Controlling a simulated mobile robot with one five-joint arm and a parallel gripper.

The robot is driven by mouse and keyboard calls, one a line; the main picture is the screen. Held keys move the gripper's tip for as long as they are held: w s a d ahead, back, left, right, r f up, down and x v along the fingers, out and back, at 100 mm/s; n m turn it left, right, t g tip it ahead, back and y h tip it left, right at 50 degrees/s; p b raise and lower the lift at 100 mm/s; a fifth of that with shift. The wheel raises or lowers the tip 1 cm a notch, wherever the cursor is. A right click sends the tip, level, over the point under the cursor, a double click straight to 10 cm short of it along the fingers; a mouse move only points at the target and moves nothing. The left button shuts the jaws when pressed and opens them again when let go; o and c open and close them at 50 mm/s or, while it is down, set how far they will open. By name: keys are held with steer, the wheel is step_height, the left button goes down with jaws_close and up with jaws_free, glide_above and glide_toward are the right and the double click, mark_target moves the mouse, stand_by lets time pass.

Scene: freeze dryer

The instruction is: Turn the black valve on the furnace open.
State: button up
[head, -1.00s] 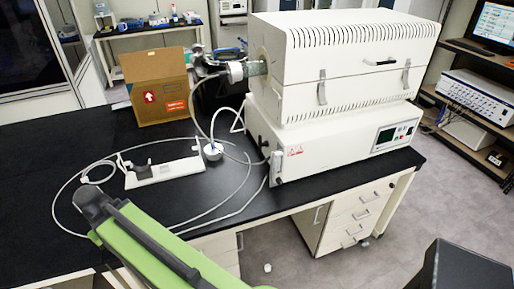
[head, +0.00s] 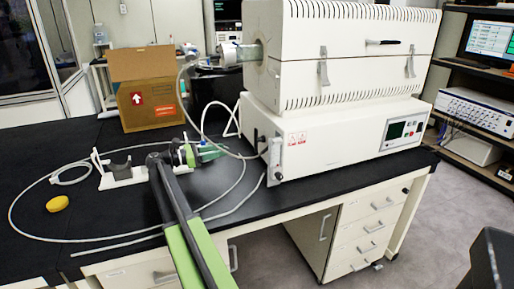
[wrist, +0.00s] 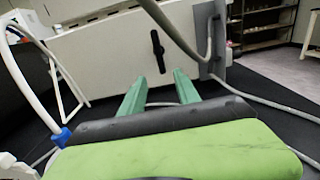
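The white furnace (head: 342,62) stands on its white base unit (head: 330,140) on the black bench in the head view. The black valve (wrist: 158,51) shows in the wrist view as a narrow, nearly upright handle on the pale side panel (wrist: 105,55). My gripper (wrist: 160,77) is open and empty. Its two green fingers point at the panel, with the valve ahead of and above the gap between their tips, apart from them. In the head view my gripper (head: 212,152) is over the bench, left of the base unit.
A grey hose (wrist: 180,30) hangs close to the valve's right in the wrist view. A white stand (head: 123,178), a yellow round object (head: 57,203) and looped tubing lie on the bench. A cardboard box (head: 148,88) stands behind.

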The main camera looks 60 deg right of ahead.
mark_target(257, 142)
steer(key=x, duration=1.6)
steer(key=shift+s+d+f, duration=0.1)
steer(key=shift+s+d, duration=0.05)
steer(key=shift+s, duration=0.05)
jaws_close()
steer(key=shift+d, duration=0.3)
steer(key=shift+a, duration=0.3)
